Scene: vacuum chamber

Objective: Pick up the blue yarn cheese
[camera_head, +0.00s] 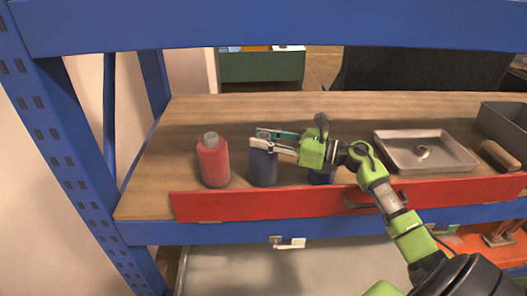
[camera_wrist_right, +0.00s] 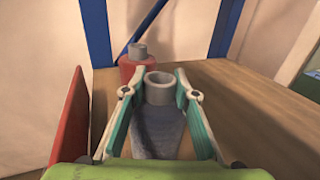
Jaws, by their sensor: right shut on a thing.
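A dark blue yarn cheese (camera_head: 263,168) stands upright on the wooden shelf, just right of a red bottle-like thing. My right gripper (camera_head: 264,140) reaches it from the right, with its fingers at the upper part of the yarn. In the right wrist view the blue yarn (camera_wrist_right: 158,132) with its grey core tube (camera_wrist_right: 159,88) is between the two green-lined fingers (camera_wrist_right: 155,98). The gripper is shut on it. A second blue thing (camera_head: 322,177) stands to the right, partly hidden behind my right gripper. My left gripper is not in view.
The red thing (camera_head: 213,162) stands close left of the yarn; it also shows in the wrist view (camera_wrist_right: 130,68). A red front lip (camera_head: 290,203) edges the shelf. A metal tray (camera_head: 445,165) lies to the right. A blue beam (camera_head: 270,25) crosses above.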

